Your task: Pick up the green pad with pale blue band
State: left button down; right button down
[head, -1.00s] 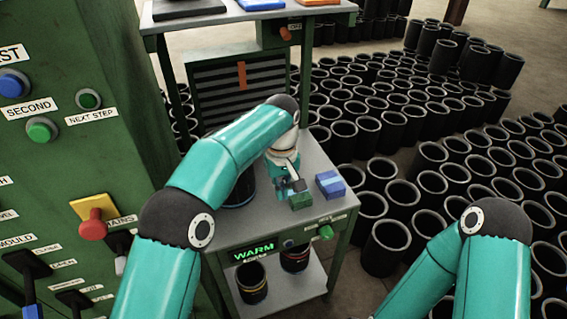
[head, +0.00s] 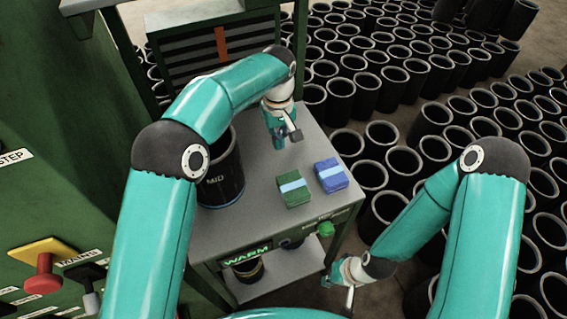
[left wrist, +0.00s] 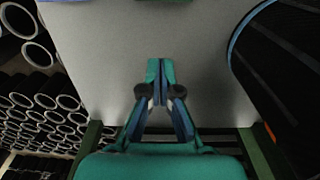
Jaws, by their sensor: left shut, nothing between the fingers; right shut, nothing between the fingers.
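The green pad with a pale blue band (head: 291,196) lies on the grey table top, near its front edge. A blue pad with a lighter band (head: 331,176) lies just right of it, a small gap between. My left gripper (head: 279,144) is shut and empty, above the table and behind the green pad, apart from it. In the left wrist view its closed fingertips (left wrist: 160,70) point at bare table; slivers of the pads show at the top edge. My right gripper (head: 348,303) is low in front of the table, partly hidden, with nothing visible in it.
A black bucket marked MID (head: 222,178) stands on the table left of the pads; its blue-rimmed side shows in the left wrist view (left wrist: 285,60). A green button (head: 325,229) is on the table front. Many black sleeves (head: 390,160) fill the floor at right.

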aim_at(279, 165)
pick_arm(q)
notch_tip(279, 165, down, 6)
jog(key=shift+a+p, duration=0.1)
jog(key=shift+p, duration=0.2)
jog(key=shift+s+f, duration=0.25)
jog(key=shift+s, duration=0.05)
jog(key=s, duration=0.1)
jog(key=s+d, duration=0.1)
jog(key=shift+s+d+p, duration=0.1)
jog(key=shift+s+p, duration=0.2)
jog(key=shift+p, duration=0.1)
jog(key=shift+s+d, duration=0.15)
jog(key=shift+s, duration=0.15)
